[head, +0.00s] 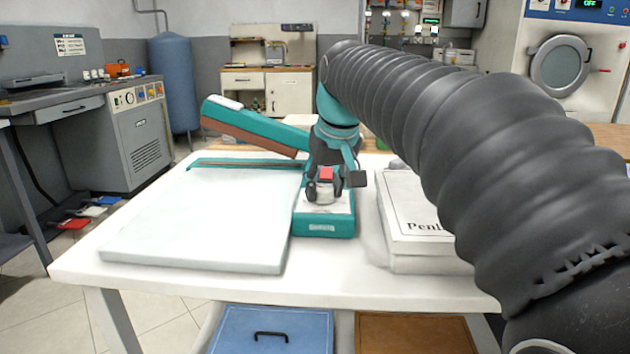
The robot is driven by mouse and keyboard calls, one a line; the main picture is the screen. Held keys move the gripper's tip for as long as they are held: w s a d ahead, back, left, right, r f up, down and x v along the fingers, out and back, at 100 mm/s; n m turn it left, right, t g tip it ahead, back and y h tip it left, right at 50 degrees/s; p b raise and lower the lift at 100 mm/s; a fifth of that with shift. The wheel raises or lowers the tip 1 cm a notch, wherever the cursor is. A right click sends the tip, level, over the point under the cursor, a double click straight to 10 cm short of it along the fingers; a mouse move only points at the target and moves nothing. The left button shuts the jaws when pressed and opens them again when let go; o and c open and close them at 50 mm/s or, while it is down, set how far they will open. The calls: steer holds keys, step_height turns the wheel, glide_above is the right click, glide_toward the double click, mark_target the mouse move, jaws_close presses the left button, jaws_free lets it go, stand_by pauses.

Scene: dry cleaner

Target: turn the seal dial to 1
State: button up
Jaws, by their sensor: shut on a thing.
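The teal heat sealer stands on the white table, its long arm (255,126) raised and slanting up to the left. Its control box (324,229) faces me, with a pale panel on top. My gripper (324,194) reaches down over that panel from behind, its dark fingers shut on the seal dial. The fingers cover most of the dial, so its pointer and numbers cannot be read.
A thick white slab or stack (195,225) lies just left of the control box. A white box with printed letters (412,215) stands to its right, close to my arm. The table's front strip (300,287) is clear.

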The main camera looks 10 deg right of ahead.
steer(key=shift+d+n+g+y+p, duration=0.1)
steer(key=shift+n+g+y+p, duration=0.4)
steer(key=shift+n, duration=1.6)
steer(key=shift+f+y, duration=0.1)
steer(key=shift+y, duration=0.2)
steer(key=o, duration=1.1)
steer(key=shift+o, duration=0.2)
steer(key=v, duration=1.2)
steer(key=shift+s, duration=0.2)
steer(key=shift+d, duration=0.1)
